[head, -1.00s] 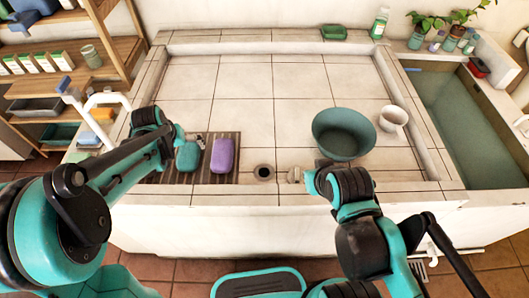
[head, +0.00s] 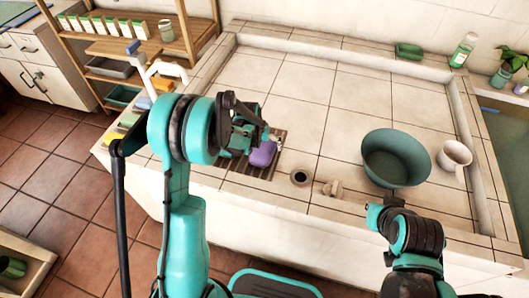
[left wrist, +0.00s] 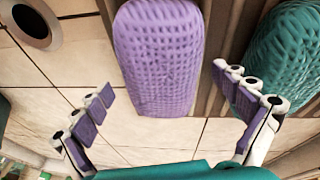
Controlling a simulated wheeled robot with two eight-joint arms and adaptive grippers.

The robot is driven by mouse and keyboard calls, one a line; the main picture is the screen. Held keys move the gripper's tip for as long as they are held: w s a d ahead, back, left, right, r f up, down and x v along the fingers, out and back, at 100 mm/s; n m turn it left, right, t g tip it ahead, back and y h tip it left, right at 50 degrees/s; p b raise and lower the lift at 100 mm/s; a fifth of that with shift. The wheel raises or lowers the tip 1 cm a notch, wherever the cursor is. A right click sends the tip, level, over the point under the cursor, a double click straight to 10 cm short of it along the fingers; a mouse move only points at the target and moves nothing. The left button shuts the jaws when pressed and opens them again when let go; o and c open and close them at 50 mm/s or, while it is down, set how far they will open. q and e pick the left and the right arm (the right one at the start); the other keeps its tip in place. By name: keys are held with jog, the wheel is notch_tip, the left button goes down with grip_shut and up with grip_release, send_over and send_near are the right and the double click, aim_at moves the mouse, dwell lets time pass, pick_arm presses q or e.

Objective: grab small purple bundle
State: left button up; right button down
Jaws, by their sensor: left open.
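The small purple bundle (head: 263,155) lies on the dark slatted mat (head: 262,172) near the front left of the tiled basin top. In the left wrist view the purple bundle (left wrist: 160,55) is knobbly and woven-looking, with its near end reaching toward the space between my fingers. My left gripper (left wrist: 163,82) is open and empty, one finger on each side. In the head view my left gripper (head: 250,135) is beside and above the bundle, partly covering it. My right gripper (head: 376,213) is at the basin's front edge; its jaw state is unclear.
A teal bundle (left wrist: 278,55) lies close beside the purple one, near my right-hand finger in the wrist view. A round drain-like ring (head: 300,177), a pale knobbly object (head: 333,188), a green bowl (head: 395,158) and a white mug (head: 454,157) stand to the right.

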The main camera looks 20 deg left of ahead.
pick_arm(q)
jog(key=c, duration=1.4)
